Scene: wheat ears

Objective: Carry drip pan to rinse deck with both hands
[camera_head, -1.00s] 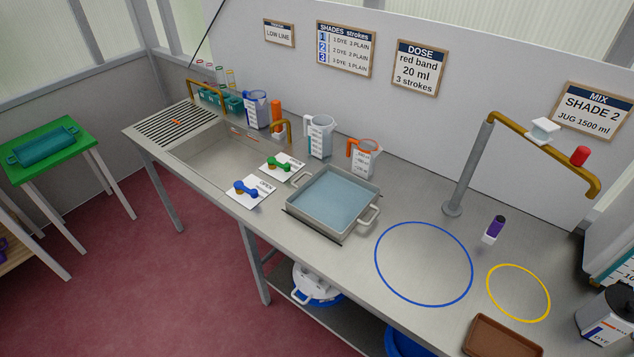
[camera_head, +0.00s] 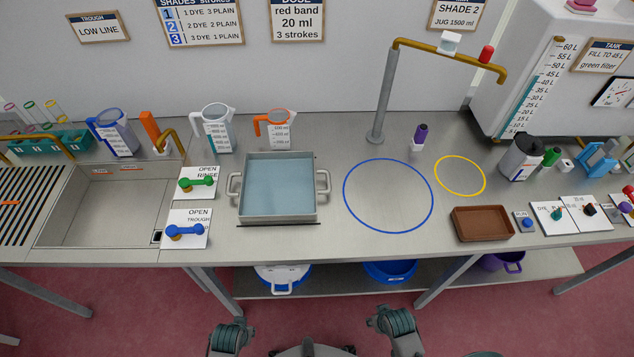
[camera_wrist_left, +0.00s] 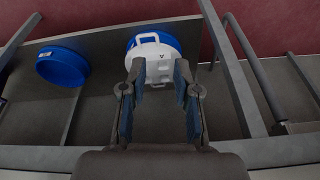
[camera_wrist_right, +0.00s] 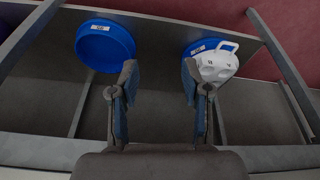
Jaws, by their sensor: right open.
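The grey drip pan (camera_head: 317,207), with a loop handle on each short side and pale blue liquid inside, sits on the steel bench in the head view. A ribbed deck (camera_head: 22,190), which I take to be the rinse deck, lies left of the sink (camera_head: 105,205). My left gripper (camera_wrist_left: 160,75) is open and empty in the left wrist view. My right gripper (camera_wrist_right: 158,75) is open and empty in the right wrist view. Both are away from the pan. In the head view only dark arm parts show at the bottom; fingertips are unclear.
Two valve cards, rinse (camera_head: 207,191) and trough (camera_head: 203,239), lie between sink and pan. Jugs (camera_head: 214,130) stand behind. The blue ring (camera_head: 346,215) on the right encloses bare bench. A tap post (camera_head: 383,95) rises behind it. A brown tray (camera_head: 480,211) sits further right.

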